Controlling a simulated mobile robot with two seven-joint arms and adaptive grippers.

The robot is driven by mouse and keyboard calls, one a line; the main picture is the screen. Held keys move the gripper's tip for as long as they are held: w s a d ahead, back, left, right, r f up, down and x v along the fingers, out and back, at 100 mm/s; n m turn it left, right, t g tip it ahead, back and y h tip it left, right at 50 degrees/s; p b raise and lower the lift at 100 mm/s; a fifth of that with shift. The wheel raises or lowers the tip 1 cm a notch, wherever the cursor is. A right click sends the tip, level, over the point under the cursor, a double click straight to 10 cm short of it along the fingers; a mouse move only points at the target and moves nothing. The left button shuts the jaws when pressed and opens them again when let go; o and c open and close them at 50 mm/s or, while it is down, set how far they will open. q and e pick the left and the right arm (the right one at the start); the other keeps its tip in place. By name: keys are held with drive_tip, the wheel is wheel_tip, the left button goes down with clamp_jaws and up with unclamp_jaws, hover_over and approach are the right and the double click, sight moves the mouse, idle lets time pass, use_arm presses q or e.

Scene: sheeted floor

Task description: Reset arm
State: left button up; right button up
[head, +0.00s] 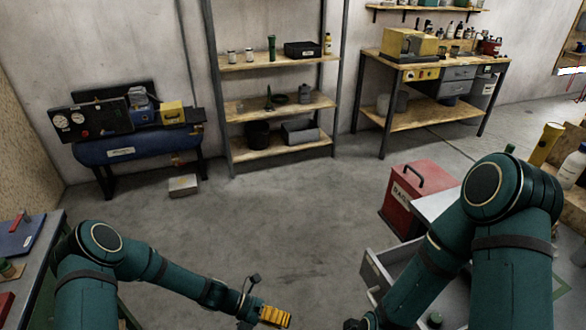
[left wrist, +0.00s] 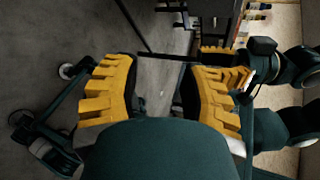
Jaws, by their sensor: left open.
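My left gripper (head: 274,316) is at the bottom middle of the head view, with yellow ridged fingers. In the left wrist view its two yellow fingers (left wrist: 160,95) stand apart with nothing between them, so it is open and empty. It hangs over bare floor. My right arm comes in from the right of the head view and bends down toward the bottom edge. Its gripper's fingers do not show clearly in the head view. In the left wrist view, part of my other arm, with a yellow-fingered gripper, seems to show at the right; its jaw state is unclear.
A red toolbox (head: 416,192) and an open grey drawer (head: 378,272) stand beside my right arm. A workbench (head: 28,262) is at the left edge. A blue compressor (head: 135,148), a shelf rack (head: 280,104) and a wooden workbench (head: 425,118) line the wall. The middle floor is clear.

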use_arm(q)
drive_tip(key=s+a+r+m+t+y, duration=0.1)
drive_tip(key=s+a+m+t+y, duration=0.1)
drive_tip(key=m, duration=1.2)
drive_tip(key=s+a+r+m+t+y, duration=0.1)
drive_tip(key=s+a+m+y, duration=0.3)
drive_tip(key=m, duration=1.1)
drive_tip(key=s+t+y, duration=0.1)
drive_tip(key=s+y, duration=0.2)
drive_tip(key=shift+s+a+r, duration=0.15)
drive_tip(key=shift+s+r, duration=0.25)
